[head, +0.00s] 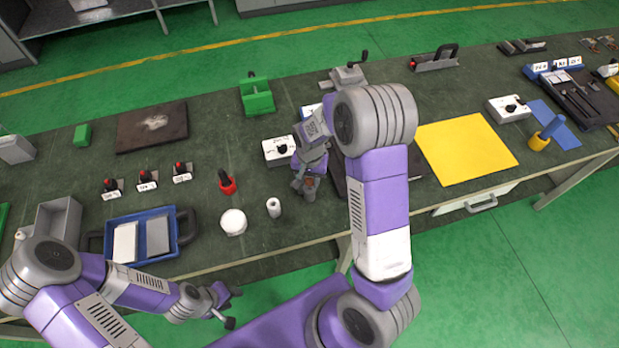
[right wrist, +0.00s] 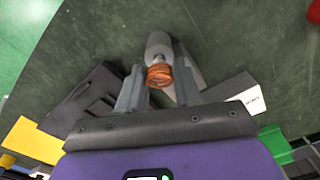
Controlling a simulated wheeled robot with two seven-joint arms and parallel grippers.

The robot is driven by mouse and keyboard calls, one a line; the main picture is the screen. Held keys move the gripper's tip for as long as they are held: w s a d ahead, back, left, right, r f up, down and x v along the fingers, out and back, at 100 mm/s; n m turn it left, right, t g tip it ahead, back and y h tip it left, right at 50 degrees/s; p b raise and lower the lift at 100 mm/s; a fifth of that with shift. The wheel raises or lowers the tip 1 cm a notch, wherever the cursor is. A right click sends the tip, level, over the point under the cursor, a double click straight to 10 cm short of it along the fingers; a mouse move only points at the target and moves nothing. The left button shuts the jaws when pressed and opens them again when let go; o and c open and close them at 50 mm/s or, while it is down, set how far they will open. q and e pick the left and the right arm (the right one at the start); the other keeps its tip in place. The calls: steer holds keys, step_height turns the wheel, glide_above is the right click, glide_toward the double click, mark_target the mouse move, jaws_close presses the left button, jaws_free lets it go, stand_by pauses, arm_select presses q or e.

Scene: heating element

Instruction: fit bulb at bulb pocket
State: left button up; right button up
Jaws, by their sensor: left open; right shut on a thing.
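My right gripper (head: 307,187) is shut on a small bulb-like part, with a pale grey cylinder body (right wrist: 159,47) and a copper-coloured end (right wrist: 159,75). In the right wrist view the part sits between the two grey fingers (right wrist: 158,88), copper end toward the wrist. My left gripper (head: 225,306) is open and empty in front of the bench edge. I cannot tell which thing is the bulb pocket.
A white box with a black knob (head: 279,150) stands beside the right gripper. A blue tray (head: 178,250) and yellow mat (head: 466,150) lie on the bench (head: 215,150).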

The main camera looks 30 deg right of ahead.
steer(key=shift+f+b, duration=0.5)
steer(key=shift+f, duration=0.15)
steer(key=o, duration=1.1)
steer(key=shift+r, duration=0.15)
step_height(320, 180, up, 7)
steer(key=shift+r+p, duration=0.2)
steer(key=shift+p, duration=0.3)
